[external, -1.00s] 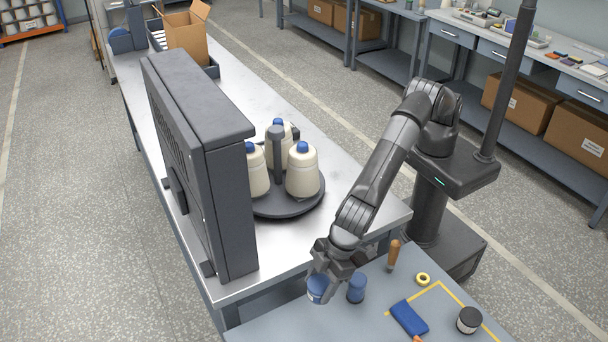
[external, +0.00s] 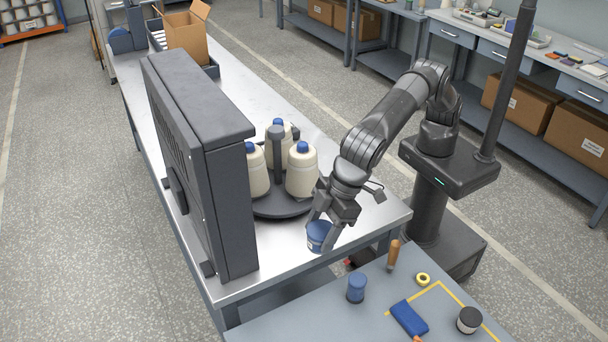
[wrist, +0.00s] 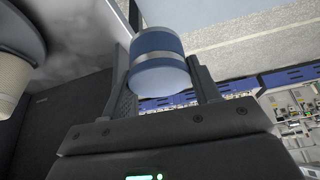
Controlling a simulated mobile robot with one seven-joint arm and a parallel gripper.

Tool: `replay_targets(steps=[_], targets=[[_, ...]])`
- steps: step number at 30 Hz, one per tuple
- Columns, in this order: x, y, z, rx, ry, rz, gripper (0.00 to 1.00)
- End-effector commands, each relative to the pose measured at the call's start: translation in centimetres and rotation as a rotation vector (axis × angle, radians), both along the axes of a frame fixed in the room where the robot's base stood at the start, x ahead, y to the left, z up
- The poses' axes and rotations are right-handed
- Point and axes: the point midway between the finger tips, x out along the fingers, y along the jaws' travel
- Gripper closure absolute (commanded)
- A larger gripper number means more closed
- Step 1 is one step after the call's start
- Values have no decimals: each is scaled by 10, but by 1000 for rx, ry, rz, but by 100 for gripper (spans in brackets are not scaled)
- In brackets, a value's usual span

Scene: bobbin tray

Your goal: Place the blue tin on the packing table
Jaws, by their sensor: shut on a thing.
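A blue tin with pale bands (external: 318,236) is held between the two fingers of my gripper (external: 323,232). In the wrist view the tin (wrist: 158,68) sits between the fingertips (wrist: 160,75), gripped from both sides. In the external view it appears over the near end of the long steel-topped table (external: 290,262); I cannot tell whether it touches the top. Which table is the packing table is not marked. A second blue tin-like cylinder (external: 356,289) stands upright on the grey front bench (external: 310,318).
A dark turntable (external: 285,207) with cream, blue-capped bottles (external: 301,172) stands close behind my gripper. A tall dark panel (external: 205,160) rises to the left. The front bench holds a wooden-handled tool (external: 393,256), yellow tape (external: 423,279), a blue cloth-like item (external: 409,319) and a dark jar (external: 469,320).

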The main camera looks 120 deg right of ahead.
Motion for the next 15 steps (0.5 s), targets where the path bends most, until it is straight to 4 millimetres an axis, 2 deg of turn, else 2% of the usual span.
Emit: replay_targets(steps=[8, 11, 15], targets=[[-18, -34, 3, 0, -2, -200, 69], [-29, -51, 4, 0, -2, -307, 69], [-52, -87, 5, -1, -1, -514, 69]])
